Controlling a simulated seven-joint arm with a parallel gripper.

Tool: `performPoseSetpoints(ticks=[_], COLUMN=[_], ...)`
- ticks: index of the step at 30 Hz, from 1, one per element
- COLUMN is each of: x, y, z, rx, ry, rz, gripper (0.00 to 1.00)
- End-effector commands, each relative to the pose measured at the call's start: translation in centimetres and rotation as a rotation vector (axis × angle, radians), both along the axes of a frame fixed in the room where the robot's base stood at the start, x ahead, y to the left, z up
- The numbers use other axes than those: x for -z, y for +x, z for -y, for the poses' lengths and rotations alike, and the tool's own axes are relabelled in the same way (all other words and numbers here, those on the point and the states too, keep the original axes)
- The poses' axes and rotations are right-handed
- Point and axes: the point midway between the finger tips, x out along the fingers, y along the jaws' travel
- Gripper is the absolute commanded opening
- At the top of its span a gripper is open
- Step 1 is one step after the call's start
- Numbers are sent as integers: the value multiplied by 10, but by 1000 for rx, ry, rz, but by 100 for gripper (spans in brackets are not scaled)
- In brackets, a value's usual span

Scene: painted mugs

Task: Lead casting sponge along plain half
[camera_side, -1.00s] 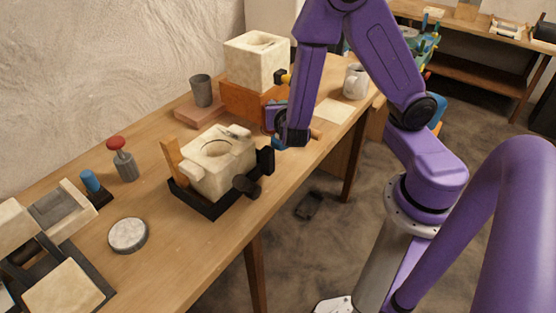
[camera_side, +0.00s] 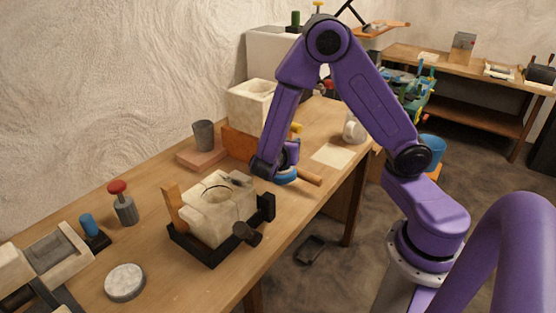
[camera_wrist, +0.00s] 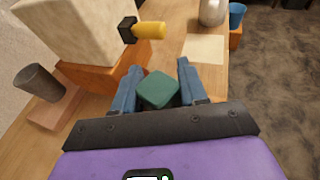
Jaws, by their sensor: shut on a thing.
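My gripper (camera_wrist: 160,66) shows in the wrist view with two blue fingers, one on each side of a dark green sponge (camera_wrist: 158,91), shut on it. In the side view my gripper (camera_side: 276,172) hangs over the bench, right of the off-white mould (camera_side: 208,222) that sits in a black clamp frame. That mould has a round opening on top. The sponge cannot be made out in the side view. A second off-white block (camera_side: 248,103), also in the wrist view (camera_wrist: 75,35), stands on an orange-brown wooden base behind. I cannot tell which piece is the plain half.
A grey cup (camera_side: 203,135) stands on a pinkish slab at the back left. A wooden handle (camera_side: 309,178) lies close right of my gripper. A pale sheet (camera_side: 332,154) and a light mug (camera_side: 353,130) are farther right. A red-topped tool (camera_side: 122,205) stands at left.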

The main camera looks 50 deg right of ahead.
Motion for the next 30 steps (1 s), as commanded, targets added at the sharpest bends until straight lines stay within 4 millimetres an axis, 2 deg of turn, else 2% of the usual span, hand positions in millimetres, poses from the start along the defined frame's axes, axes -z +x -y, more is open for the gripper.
performPoseSetpoints(ticks=[3,8,14,21,30], x=[-10,-15,-15,-13,-15], y=[-18,-49,-91,-134,-167], z=[2,-5,-28,-73,-141], rx=[184,449,782,1173,1662], ry=[2,0,-1,-3,-1], rz=[2,0,-3,-2,-2], gripper=[0,0,0,0,0])
